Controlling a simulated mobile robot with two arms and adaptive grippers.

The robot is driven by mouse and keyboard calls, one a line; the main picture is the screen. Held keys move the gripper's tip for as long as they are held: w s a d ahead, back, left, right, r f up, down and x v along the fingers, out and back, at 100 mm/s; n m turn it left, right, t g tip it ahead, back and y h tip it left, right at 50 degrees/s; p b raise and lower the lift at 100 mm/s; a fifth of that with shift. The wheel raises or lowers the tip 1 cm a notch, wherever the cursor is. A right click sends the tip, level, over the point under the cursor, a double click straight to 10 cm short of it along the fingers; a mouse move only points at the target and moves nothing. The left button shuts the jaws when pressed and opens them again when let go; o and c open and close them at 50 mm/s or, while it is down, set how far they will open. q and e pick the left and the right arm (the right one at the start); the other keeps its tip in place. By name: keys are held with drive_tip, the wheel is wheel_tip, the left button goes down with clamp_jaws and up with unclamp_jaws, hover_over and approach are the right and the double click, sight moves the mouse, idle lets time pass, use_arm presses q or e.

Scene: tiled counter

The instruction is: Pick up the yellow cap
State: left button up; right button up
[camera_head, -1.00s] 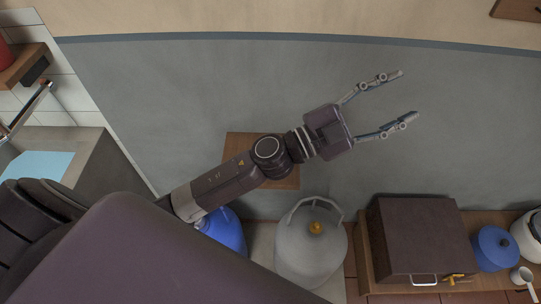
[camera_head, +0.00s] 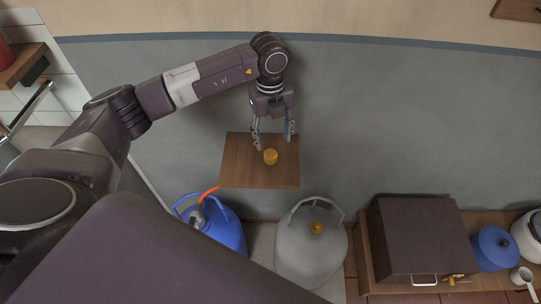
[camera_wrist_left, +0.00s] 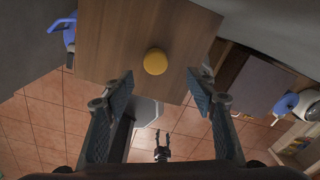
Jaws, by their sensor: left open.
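The yellow cap (camera_head: 270,157) is a small round piece on a square wooden shelf (camera_head: 240,175) by the grey wall. In the left wrist view the cap (camera_wrist_left: 155,61) lies on the wood just beyond the fingertips, roughly centred between them. My left gripper (camera_head: 273,142) is open and points down at the shelf, with its fingers spread near the cap and nothing between them. The fingers also show in the left wrist view (camera_wrist_left: 160,80).
A blue gas cylinder (camera_head: 225,232) with an orange hose and a grey cylinder (camera_head: 300,258) with a yellow-orange valve stand below the shelf. A dark box (camera_head: 420,235) and a blue pot (camera_head: 492,248) are at right. The wall right of the shelf is clear.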

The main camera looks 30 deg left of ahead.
sight(271, 153)
use_arm(q)
drive_tip(key=shift+a+f, duration=0.1)
drive_tip(key=shift+a, duration=0.4)
drive_tip(key=shift+f, duration=0.35)
drive_tip(key=f+p, duration=0.2)
drive_tip(key=f, duration=0.1)
drive_tip(key=f+p, duration=0.1)
drive_tip(key=f, duration=0.1)
drive_tip(key=shift+s+d+f, duration=0.15)
drive_tip(key=shift+d+f, duration=0.1)
drive_tip(key=shift+f, duration=0.65)
drive_tip(key=c, duration=0.9)
